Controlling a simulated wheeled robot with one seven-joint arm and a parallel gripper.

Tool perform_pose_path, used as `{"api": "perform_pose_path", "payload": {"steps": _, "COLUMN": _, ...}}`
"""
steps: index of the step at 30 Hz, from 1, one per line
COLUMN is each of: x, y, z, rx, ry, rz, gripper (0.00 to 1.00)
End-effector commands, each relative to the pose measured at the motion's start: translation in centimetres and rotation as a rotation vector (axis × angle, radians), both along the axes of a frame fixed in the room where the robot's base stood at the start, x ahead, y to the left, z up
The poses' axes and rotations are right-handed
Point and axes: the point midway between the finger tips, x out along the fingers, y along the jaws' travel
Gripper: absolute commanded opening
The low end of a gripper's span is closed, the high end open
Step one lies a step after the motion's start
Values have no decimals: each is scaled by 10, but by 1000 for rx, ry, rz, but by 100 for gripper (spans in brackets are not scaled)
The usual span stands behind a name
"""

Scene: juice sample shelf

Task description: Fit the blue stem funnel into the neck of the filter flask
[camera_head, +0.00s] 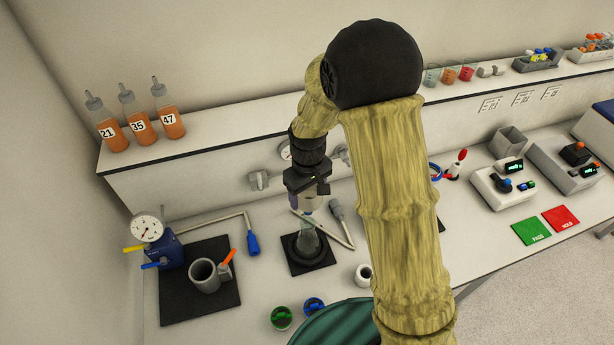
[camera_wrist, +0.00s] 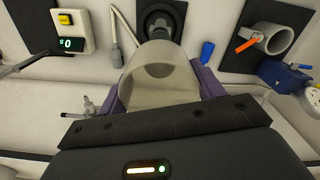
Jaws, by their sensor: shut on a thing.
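My gripper (camera_head: 305,206) points down over the black mat at the back of the bench. In the wrist view its purple fingers are shut on a wide, pale, see-through bowl (camera_wrist: 160,75), which looks like the funnel. Its stem and the stem's colour are hidden. The clear, cone-shaped filter flask (camera_head: 308,239) stands upright in a black round base, right below my gripper in the head view. I cannot tell whether the stem is inside the flask's neck. In the wrist view the black round base (camera_wrist: 160,22) shows just beyond the bowl.
A grey mug (camera_head: 204,276) and a blue gauge unit (camera_head: 162,250) stand left. A white holder (camera_head: 363,274) and round pieces with green (camera_head: 281,318) and blue (camera_head: 313,306) middles are in front. A raised shelf (camera_head: 215,150) runs behind.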

Motion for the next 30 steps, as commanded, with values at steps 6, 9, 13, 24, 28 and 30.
{"api": "perform_pose_path", "payload": {"steps": 6, "x": -1, "y": 1, "z": 2, "rx": 0, "ry": 0, "rz": 5, "gripper": 42}}
{"api": "perform_pose_path", "payload": {"steps": 9, "x": 0, "y": 1, "z": 2, "rx": 0, "ry": 0, "rz": 5, "gripper": 42}}
{"api": "perform_pose_path", "payload": {"steps": 13, "x": 0, "y": 1, "z": 1, "rx": 0, "ry": 0, "rz": 4, "gripper": 42}}
{"api": "perform_pose_path", "payload": {"steps": 24, "x": -1, "y": 1, "z": -18, "rx": 0, "ry": 0, "rz": 5, "gripper": 42}}
{"api": "perform_pose_path", "payload": {"steps": 28, "x": -1, "y": 1, "z": -26, "rx": 0, "ry": 0, "rz": 5, "gripper": 42}}
{"api": "perform_pose_path", "payload": {"steps": 30, "x": -1, "y": 1, "z": -31, "rx": 1, "ry": -1, "rz": 5, "gripper": 42}}
